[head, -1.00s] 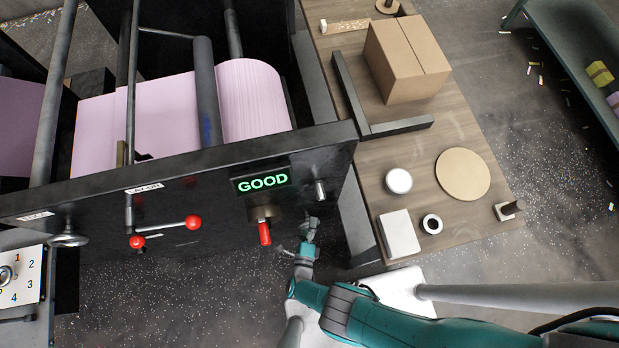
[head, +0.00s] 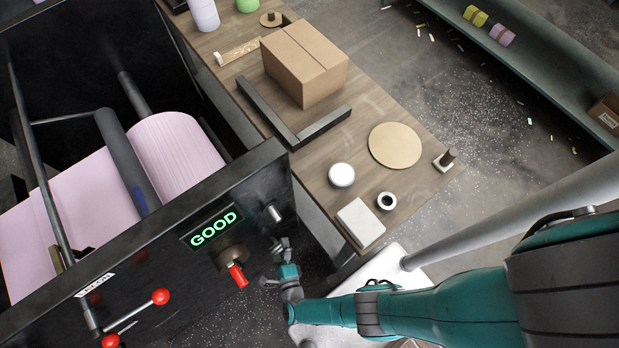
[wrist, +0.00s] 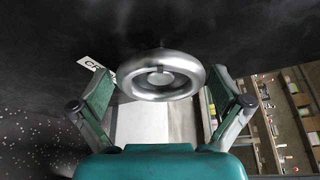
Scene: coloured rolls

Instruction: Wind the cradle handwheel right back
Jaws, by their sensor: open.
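The cradle handwheel (wrist: 161,75) is a shiny metal ring with a round hub, on the dark panel in the wrist view. A white label (wrist: 92,64) starting with "CR" is partly visible beside it. My gripper (wrist: 161,88) is open, with one finger on each side of the wheel; I cannot tell whether either finger touches it. In the head view my gripper (head: 276,262) is close to the right end of the machine's front panel. I cannot clearly make out the handwheel there.
A lit "GOOD" display (head: 213,228), a red-handled lever (head: 237,274) and a red-knobbed bar (head: 140,309) are on the panel left of my gripper. Behind are a pink roll (head: 175,155) and a wooden table (head: 415,172) with a cardboard box (head: 304,65).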

